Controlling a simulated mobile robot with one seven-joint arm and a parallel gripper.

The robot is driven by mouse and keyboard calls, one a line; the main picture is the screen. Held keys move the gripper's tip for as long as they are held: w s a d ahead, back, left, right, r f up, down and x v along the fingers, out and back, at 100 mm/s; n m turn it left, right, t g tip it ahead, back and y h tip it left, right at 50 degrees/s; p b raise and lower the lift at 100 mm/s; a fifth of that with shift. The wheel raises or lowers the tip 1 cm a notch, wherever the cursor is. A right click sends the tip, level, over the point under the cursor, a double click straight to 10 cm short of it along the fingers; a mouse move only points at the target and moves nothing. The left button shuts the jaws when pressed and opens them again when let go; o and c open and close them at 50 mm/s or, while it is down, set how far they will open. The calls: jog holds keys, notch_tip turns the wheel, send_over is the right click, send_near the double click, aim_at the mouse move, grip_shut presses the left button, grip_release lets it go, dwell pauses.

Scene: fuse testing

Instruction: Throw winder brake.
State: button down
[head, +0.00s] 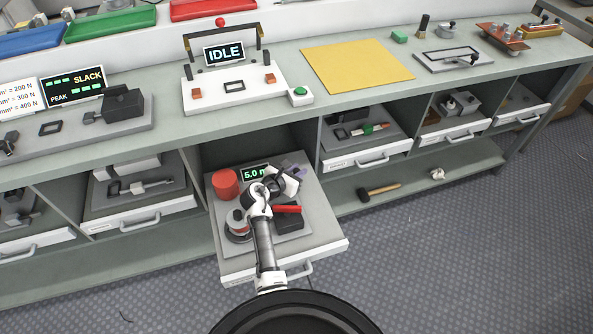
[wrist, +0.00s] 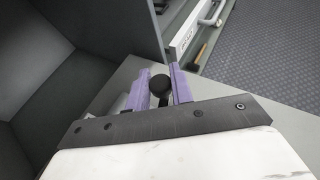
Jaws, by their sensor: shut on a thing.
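The winder sits on an open, pulled-out drawer (head: 321,247) in the head view. It has a red cylinder (head: 225,184), a display reading about 5.0 m (head: 254,172), a wire spool (head: 238,222), a red handle (head: 287,209) and a black block (head: 290,220). My gripper (head: 297,172) is over the back right of the drawer. In the wrist view, its purple fingers (wrist: 161,88) are closed around a round black knob (wrist: 159,84), which looks like the brake lever's end.
A bench top (head: 330,97) runs above, with a tester reading IDLE (head: 224,53) and a yellow mat (head: 357,73). The compartment's dark wall (wrist: 110,25) stands close to my gripper in the wrist view. Other drawers and a mallet (head: 378,190) lie to the right.

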jog(key=m+g+h, duration=0.1)
jog(key=s+m+g+h, duration=0.1)
jog(key=m, duration=0.1)
jog(key=shift+s+d+r+g+h+p, duration=0.1)
jog(key=shift+s+d+g+h+p, duration=0.1)
jog(key=shift+d+g+h+p, duration=0.15)
jog(key=m+g, duration=0.1)
jog(key=s+m+g+h, duration=0.1)
jog(key=m+g, duration=0.1)
jog(key=s+m+g+h, duration=0.1)
jog(key=m+g, duration=0.1)
jog(key=shift+d, duration=0.15)
jog(key=m+g, duration=0.1)
jog(key=s+m+g, duration=0.1)
jog(key=m+g, duration=0.1)
jog(key=s+m+g+b, duration=0.1)
jog(key=g, duration=0.1)
jog(key=shift+a+h, duration=0.25)
jog(key=shift+s+a+m+g+y, duration=0.2)
jog(key=shift+s+m+g+y, duration=0.1)
jog(key=shift+m+g, duration=0.45)
jog(key=shift+s+a+m+g+y, duration=0.2)
jog(key=shift+s+m+g, duration=0.1)
jog(key=shift+m+g, duration=0.45)
jog(key=shift+s+m+g+p, duration=0.25)
jog(key=shift+m+g+p, duration=0.05)
jog(key=shift+m+g, duration=0.25)
jog(key=c, duration=1.2)
grip_release()
jog(key=shift+c, duration=0.2)
